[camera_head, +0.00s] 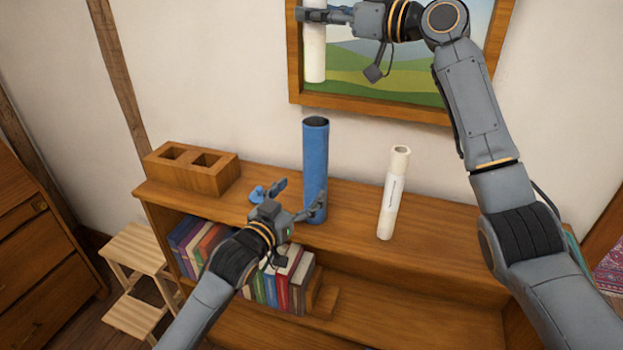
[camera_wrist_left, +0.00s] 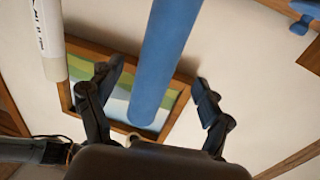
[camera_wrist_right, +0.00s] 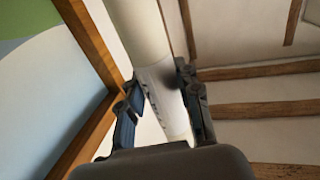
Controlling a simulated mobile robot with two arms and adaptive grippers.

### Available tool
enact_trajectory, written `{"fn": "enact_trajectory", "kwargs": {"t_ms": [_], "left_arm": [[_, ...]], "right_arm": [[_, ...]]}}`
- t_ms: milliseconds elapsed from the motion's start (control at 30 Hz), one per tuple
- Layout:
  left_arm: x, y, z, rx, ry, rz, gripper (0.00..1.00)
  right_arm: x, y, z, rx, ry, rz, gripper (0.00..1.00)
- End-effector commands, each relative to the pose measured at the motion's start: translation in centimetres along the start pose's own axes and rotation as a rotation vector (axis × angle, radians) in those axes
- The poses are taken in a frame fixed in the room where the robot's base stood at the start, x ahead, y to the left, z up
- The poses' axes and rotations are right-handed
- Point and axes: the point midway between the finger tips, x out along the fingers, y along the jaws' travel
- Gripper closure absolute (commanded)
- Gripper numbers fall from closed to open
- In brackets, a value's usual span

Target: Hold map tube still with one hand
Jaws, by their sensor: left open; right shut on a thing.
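The blue map tube (camera_head: 315,155) stands upright on the shelf top, its dark open end upward. My left gripper (camera_head: 299,197) is open at its lower part. In the left wrist view the tube (camera_wrist_left: 163,60) lies between the spread fingers (camera_wrist_left: 159,75), with gaps on both sides. My right gripper (camera_head: 312,16) is shut on a white roll (camera_head: 315,52), held upright high above the shelf before the picture. That roll also shows between the fingers in the right wrist view (camera_wrist_right: 140,35). A second white roll (camera_head: 393,195) stands to the right of the tube, leaning slightly.
A small blue piece (camera_head: 257,194) lies on the shelf left of the tube. A wooden block with two square holes (camera_head: 190,168) sits at the shelf's left end. A framed landscape picture (camera_head: 370,108) hangs behind. The shelf's right part is clear.

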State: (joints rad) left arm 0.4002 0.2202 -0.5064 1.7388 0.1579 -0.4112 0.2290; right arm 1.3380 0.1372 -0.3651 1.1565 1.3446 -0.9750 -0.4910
Motion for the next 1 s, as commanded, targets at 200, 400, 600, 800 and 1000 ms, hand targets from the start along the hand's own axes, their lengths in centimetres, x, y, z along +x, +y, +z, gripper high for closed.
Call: {"fn": "enact_trajectory", "kwargs": {"t_ms": [200, 400, 600, 800, 1000], "left_arm": [[4.3, 0.0, -0.1, 0.000, 0.000, 0.000, 0.21], [6.7, 0.0, 0.0, 0.001, 0.000, 0.001, 0.21], [7.6, 0.1, 0.1, 0.000, -0.002, 0.001, 0.21], [7.6, 0.0, 0.1, 0.001, -0.001, 0.001, 0.21], [7.6, 0.0, 0.1, 0.000, -0.001, 0.000, 0.49]], "right_arm": [[0.0, 0.0, 0.0, 0.000, 0.001, 0.000, 1.00], [0.0, 0.0, 0.0, 0.000, 0.001, 0.000, 1.00], [0.0, 0.0, 0.0, 0.000, 0.001, 0.000, 1.00], [0.0, 0.0, -0.1, 0.000, 0.001, 0.000, 1.00], [0.0, 0.0, 0.0, 0.000, 0.001, 0.000, 1.00]]}}
